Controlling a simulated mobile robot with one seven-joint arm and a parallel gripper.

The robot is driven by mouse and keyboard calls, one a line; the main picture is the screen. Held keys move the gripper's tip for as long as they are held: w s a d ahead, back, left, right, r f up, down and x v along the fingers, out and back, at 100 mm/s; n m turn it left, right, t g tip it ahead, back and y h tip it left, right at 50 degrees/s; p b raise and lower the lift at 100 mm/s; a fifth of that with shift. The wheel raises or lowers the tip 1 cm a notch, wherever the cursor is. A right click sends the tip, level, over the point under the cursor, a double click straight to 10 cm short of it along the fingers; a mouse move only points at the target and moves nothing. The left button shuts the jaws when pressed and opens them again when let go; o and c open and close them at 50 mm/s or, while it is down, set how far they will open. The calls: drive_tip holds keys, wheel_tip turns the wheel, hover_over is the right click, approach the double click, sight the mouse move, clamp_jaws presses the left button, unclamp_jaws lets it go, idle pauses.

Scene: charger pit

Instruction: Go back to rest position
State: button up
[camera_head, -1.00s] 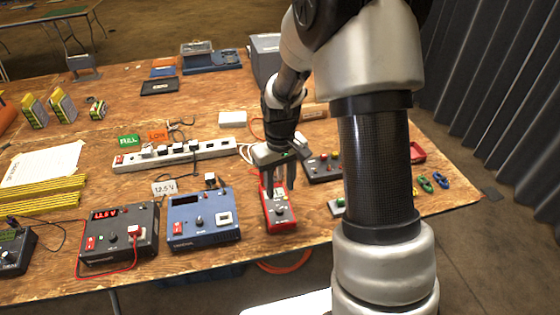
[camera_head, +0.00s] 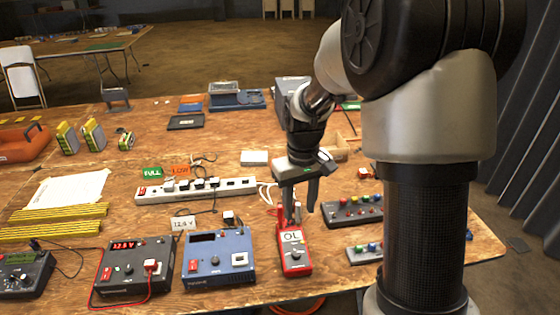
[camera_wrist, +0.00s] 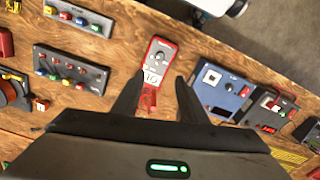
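My gripper (camera_head: 299,207) is above the table, just behind and over the red multimeter (camera_head: 295,262), which lies on the wood and shows "OL". In the wrist view, my gripper (camera_wrist: 158,90) has its two dark fingers apart, with nothing held between them. The gripper seems clear of the meter, though the exact gap is hard to tell.
A blue charger (camera_head: 218,260) and a black charger (camera_head: 135,268) stand left of the meter. A white power strip (camera_head: 195,192) lies behind them. Dark button boxes (camera_head: 352,212) are to the right.

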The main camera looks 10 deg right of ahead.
drive_tip(key=s+r+m+t+p, duration=0.1)
drive_tip(key=s+r+p, duration=0.3)
drive_tip(key=s+r, duration=0.5)
drive_tip(key=s+r+m+t+p, duration=0.1)
drive_tip(key=s+r+t+p, duration=0.3)
drive_tip(key=s+r, duration=0.6)
wheel_tip(320, 180, up, 8)
drive_tip(key=shift+s+f+m+t+p, duration=0.2)
drive_tip(key=shift+s+m+t+p, duration=0.15)
drive_tip(key=shift+p, duration=0.45)
